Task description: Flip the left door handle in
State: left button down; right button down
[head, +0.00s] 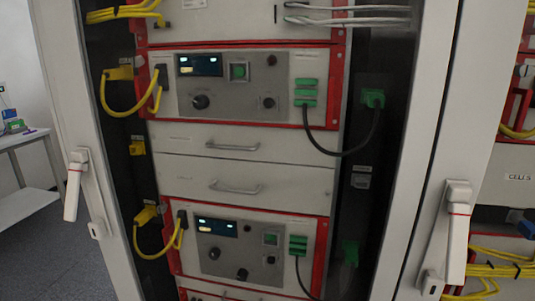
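The left door handle (73,187) is a light grey lever on the white door frame (66,80) at the left of the cabinet in the head view. Its top joins a mount. Its lower end hangs free, apart from the small latch piece (97,229) below and to its right, so it looks swung out. A similar handle (457,245) with a red line is on the right frame (480,110). It also stands out from its backing plate. Neither of my grippers is in view.
Between the frames are red-edged cycler units (236,88) with yellow and black cables, and drawers with metal handles (235,188). A white table (25,205) with small items stands at far left. Grey floor (45,265) is free there. More yellow cables (500,270) are at right.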

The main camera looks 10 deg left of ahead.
aim_at(75, 169)
jog(key=k+j+u, duration=0.1)
jog(key=u, duration=1.25)
